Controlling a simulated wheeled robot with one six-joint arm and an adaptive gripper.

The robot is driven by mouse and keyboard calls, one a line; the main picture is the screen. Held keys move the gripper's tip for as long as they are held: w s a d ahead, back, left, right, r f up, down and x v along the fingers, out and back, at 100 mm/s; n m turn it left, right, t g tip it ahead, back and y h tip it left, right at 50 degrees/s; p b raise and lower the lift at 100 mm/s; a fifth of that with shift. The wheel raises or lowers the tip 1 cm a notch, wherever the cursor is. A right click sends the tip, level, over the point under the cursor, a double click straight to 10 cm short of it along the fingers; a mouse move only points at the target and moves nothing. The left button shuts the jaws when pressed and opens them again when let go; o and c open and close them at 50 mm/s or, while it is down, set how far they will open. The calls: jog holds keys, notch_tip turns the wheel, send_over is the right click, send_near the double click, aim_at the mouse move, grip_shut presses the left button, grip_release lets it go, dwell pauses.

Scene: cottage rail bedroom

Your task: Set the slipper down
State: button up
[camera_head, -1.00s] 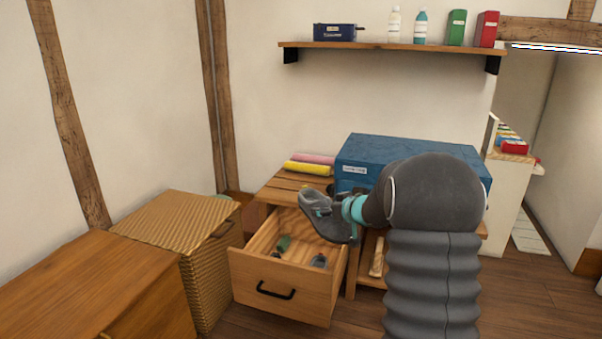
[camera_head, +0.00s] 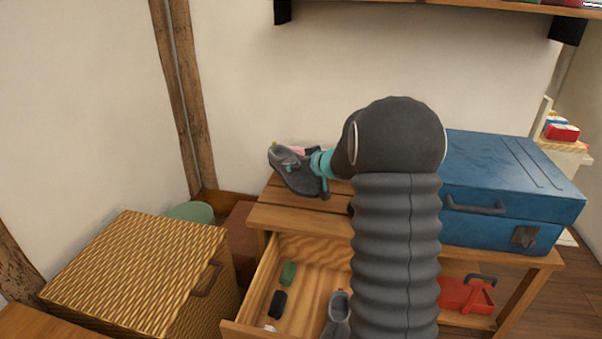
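A grey slipper (camera_head: 290,173) is at the end of my gripper (camera_head: 318,172), over the left part of the wooden table top (camera_head: 283,216). The gripper's teal part shows at the slipper's right side, and the fingers appear shut on it. I cannot tell whether the slipper's sole touches the table top. My dark arm hides part of the gripper and the middle of the table. A second grey slipper (camera_head: 337,317) lies in the open drawer (camera_head: 310,262) below, partly hidden by my arm.
A blue case (camera_head: 510,190) stands on the right of the table. A pink item (camera_head: 298,150) is just behind the held slipper. Small green (camera_head: 288,273) and black (camera_head: 278,304) items lie in the drawer. A wicker hamper (camera_head: 130,270) stands left. A red object (camera_head: 466,294) is on the lower shelf.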

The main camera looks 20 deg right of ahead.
jog(key=f, duration=0.1)
jog(key=f+b, duration=0.1)
jog(key=f, duration=0.3)
jog(key=shift+w+f, duration=0.15)
jog(key=shift+w, duration=0.1)
jog(key=shift+f+b, duration=0.65)
jog(key=shift+f, duration=1.65)
jog(key=shift+f, duration=0.1)
jog(key=o, duration=1.2)
